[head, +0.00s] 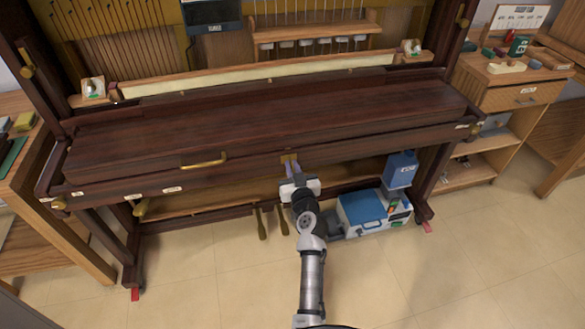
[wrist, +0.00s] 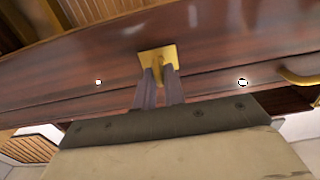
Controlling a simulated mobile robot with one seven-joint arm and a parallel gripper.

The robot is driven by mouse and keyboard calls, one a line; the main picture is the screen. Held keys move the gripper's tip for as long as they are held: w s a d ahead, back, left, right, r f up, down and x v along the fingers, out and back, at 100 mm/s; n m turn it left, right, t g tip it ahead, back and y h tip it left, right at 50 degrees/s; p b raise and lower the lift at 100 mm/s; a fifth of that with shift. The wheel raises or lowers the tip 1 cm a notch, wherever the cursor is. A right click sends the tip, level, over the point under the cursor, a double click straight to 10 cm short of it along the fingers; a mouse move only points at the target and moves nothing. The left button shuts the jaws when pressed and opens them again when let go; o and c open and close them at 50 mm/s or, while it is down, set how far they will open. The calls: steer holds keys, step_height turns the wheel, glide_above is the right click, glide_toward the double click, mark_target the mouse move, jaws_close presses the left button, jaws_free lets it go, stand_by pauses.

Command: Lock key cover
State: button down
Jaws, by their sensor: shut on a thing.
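The key cover (head: 260,125) is a dark reddish-brown wooden panel lying closed across the front of the piano. A brass lock piece (head: 288,158) sits at the middle of its front edge; in the wrist view the lock plate (wrist: 158,58) shows with a small brass part standing out from it. My gripper (head: 291,168) is at this lock, and in the wrist view its two fingers (wrist: 160,84) are shut around the small brass part. The fingertips hide some of that part, so its turn is hard to tell.
A brass handle (head: 204,161) is on the cover's front, left of the lock. A blue and white machine (head: 372,210) stands on the floor below right. Brass-coloured pedals (head: 262,224) hang under the piano. A side bench (head: 515,90) stands at right; the front floor is clear.

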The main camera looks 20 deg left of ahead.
steer(key=shift+m, duration=0.3)
steer(key=m, duration=1.1)
steer(key=m+p, duration=0.1)
steer(key=m, duration=0.5)
steer(key=shift+w+d+f, duration=0.1)
steer(key=shift+d+f, duration=0.15)
steer(key=shift+m, duration=0.3)
steer(key=c, duration=1.5)
jaws_free()
